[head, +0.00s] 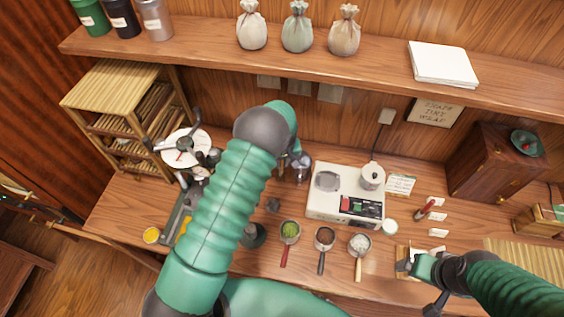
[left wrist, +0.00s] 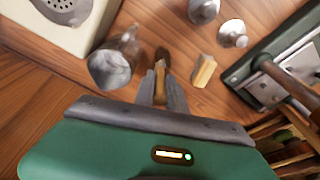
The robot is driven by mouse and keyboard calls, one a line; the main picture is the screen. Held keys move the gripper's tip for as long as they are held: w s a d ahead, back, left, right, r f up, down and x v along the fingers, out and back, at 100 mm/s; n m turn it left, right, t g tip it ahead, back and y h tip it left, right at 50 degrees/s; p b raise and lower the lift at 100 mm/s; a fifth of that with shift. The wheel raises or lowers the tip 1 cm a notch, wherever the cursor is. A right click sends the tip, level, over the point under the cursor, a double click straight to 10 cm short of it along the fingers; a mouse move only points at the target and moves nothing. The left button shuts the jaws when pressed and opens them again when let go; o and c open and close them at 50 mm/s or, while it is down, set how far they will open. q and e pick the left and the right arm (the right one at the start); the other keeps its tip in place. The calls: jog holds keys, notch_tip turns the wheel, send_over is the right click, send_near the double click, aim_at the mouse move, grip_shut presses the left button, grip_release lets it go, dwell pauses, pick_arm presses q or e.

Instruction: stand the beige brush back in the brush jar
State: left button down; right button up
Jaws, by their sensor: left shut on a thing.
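My left gripper (left wrist: 163,88) is shut on a brush with a tan handle (left wrist: 160,84) and a dark end pointing away from the camera. In the head view my left gripper (head: 286,160) is mostly hidden behind my own arm. The jar also shows in the head view (head: 303,167), just right of the gripper. My right gripper (head: 416,264) is low at the right; its fingers are too small to read.
A white scale (head: 325,207) stands right of the jar. A pale wooden block (left wrist: 203,70) lies near the brush. A green press (left wrist: 262,75) with a bar handle is at the right of the wrist view. Several handled scoops (head: 325,238) line the front.

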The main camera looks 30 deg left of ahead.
pick_arm(q)
jog(key=shift+f, duration=0.1)
dwell(0.3)
jog(key=c, duration=1.3)
grip_release()
jog(key=shift+d+r, duration=0.1)
jog(key=shift+r, duration=0.35)
jog(key=r+b, duration=0.1)
jog(key=r, duration=0.4)
jog(key=s+d+r+b, duration=0.1)
jog(key=r, duration=0.4)
jog(key=s+r+b, duration=0.1)
jog(key=r+b, duration=0.1)
jog(key=r, duration=0.3)
jog(key=shift+s+d+r, duration=0.1)
jog(key=shift+d+r, duration=0.15)
jog(key=shift+d, duration=0.15)
